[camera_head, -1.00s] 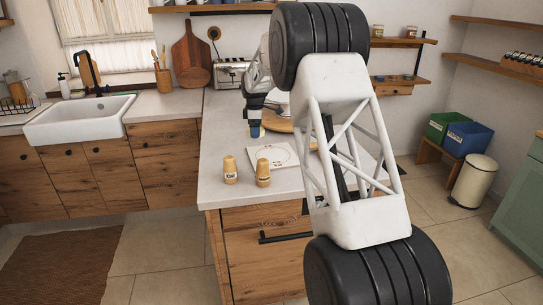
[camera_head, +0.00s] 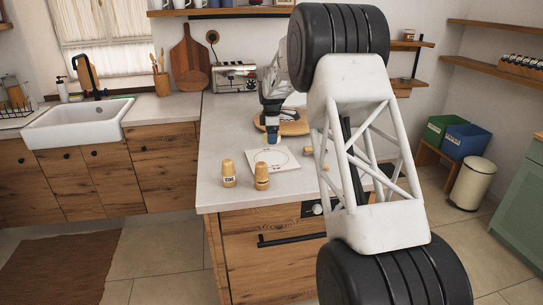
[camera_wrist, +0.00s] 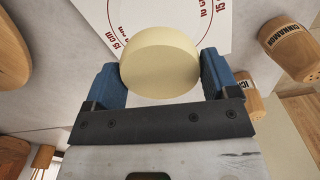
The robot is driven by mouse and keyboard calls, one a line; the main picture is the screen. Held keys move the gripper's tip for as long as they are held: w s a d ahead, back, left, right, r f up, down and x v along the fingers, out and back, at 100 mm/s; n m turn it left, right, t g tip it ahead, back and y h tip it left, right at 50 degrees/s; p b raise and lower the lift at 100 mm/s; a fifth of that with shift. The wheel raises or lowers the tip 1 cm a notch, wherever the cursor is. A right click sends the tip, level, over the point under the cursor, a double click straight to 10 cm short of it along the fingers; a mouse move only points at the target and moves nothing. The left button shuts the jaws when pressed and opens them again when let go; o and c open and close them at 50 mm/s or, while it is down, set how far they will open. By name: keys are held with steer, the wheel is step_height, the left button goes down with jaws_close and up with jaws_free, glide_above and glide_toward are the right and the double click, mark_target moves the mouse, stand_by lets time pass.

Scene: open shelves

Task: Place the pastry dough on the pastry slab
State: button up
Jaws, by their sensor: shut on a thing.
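The pastry dough is a pale cream disc (camera_wrist: 160,62), seen large in the wrist view. My gripper (camera_wrist: 160,74) is shut on it, with a blue finger at each side. In the head view my gripper (camera_head: 273,137) is over the counter at the slab's far edge; the dough cannot be made out there. The pastry slab (camera_head: 261,162) is a white square with a printed circle, lying flat on the counter. In the wrist view the slab (camera_wrist: 211,22) shows red centimetre marks beyond the dough, which covers part of it. The gap between dough and slab is unclear.
Two labelled jars, left (camera_head: 228,174) and right (camera_head: 261,176), stand at the slab's near left. A cinnamon jar (camera_wrist: 288,48) shows in the wrist view. A round wooden board (camera_head: 297,127) lies behind the slab. My arm hides the counter's right side.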

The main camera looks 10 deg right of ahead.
mark_target(272, 159)
steer(key=shift+f, duration=1.7)
steer(key=shift+f, duration=2.45)
steer(key=shift+f, duration=0.15)
steer(key=o, duration=0.9)
steer(key=shift+c, duration=0.2)
step_height(272, 159, up, 11)
steer(key=shift+r, duration=0.6)
